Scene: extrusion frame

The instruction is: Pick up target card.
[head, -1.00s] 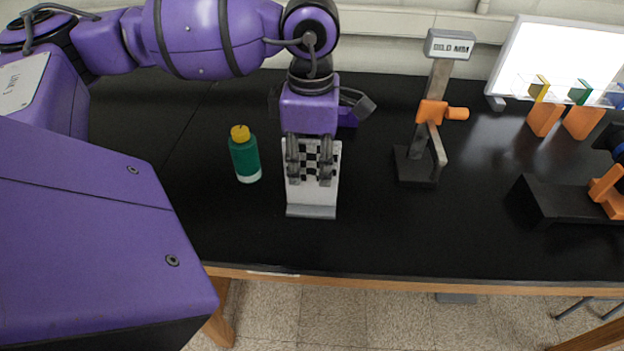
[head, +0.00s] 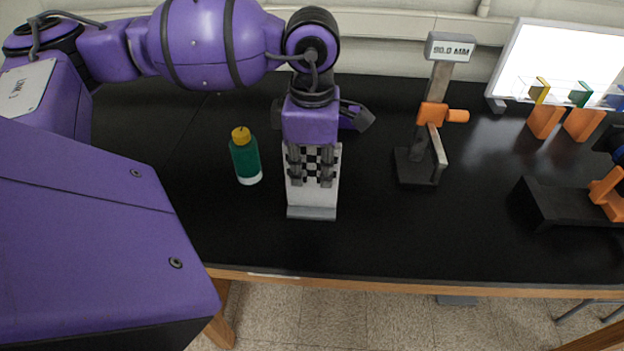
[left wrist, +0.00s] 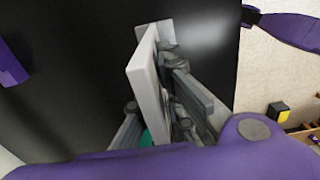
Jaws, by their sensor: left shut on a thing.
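The target card is a white upright panel with a black-and-white checker pattern (head: 312,196), standing in a small grey foot (head: 312,213) on the black table. My left gripper (head: 311,183) comes down from above, its two dark fingers over the card's face. It is shut on the card. In the left wrist view the card (left wrist: 150,92) shows as a pale slab seen nearly edge-on, between the gripper's fingers. Part of the checker pattern is hidden behind the fingers. My right gripper does not show.
A green bottle with a yellow cap (head: 244,155) stands close left of the card. A gauge stand with an orange clamp (head: 433,114) stands to the right. Farther right are orange holders (head: 545,121), a white lit panel (head: 562,62) and a black base (head: 560,201). The table front is clear.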

